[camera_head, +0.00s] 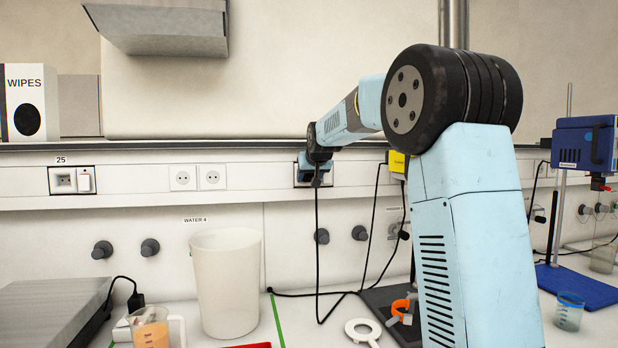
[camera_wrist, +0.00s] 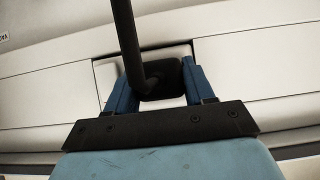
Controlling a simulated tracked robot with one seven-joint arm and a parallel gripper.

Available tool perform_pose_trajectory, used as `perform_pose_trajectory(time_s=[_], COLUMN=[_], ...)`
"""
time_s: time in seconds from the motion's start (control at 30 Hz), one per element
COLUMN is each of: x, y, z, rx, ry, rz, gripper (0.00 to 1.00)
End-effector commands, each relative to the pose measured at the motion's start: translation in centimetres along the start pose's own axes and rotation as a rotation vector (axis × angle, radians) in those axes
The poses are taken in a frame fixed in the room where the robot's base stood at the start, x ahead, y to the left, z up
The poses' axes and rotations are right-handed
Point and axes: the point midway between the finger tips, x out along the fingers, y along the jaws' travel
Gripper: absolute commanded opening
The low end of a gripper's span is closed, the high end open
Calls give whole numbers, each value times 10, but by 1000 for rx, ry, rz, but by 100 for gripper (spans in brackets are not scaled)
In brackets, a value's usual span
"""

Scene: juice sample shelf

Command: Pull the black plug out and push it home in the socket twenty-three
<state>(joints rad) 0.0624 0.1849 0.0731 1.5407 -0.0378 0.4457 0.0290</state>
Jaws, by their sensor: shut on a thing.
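My gripper (camera_head: 312,168) is at the socket strip on the back wall, in front of a dark-framed socket plate (camera_head: 328,172). In the wrist view my gripper (camera_wrist: 157,88) has its two blue fingers on either side of the black plug (camera_wrist: 162,80), shut on it. The plug's black cable (camera_head: 317,240) hangs straight down to the bench. The plate behind shows in part in the wrist view (camera_wrist: 106,72); its openings are hidden by the plug and fingers. I cannot tell whether the plug is seated or clear. No number twenty-three is readable.
A socket plate with a switch, labelled 25 (camera_head: 72,180), and a white double socket (camera_head: 197,178) are farther left. A yellow box (camera_head: 397,162) is just right of my gripper.

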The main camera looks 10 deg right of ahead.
Motion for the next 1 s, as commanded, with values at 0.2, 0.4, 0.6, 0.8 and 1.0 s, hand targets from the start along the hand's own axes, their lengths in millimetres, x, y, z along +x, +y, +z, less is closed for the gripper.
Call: perform_pose_trajectory(time_s=[0.2, 0.4, 0.6, 0.8, 1.0], x=[-2, -4, -6, -7, -9], y=[-1, -1, -1, -1, -1], z=[1, 2, 3, 5, 6], rx=[-1, -1, -1, -1, -1], ry=[0, 0, 0, 0, 1], rz=[-1, -1, -1, -1, -1], gripper=[12, 12, 12, 12, 12])
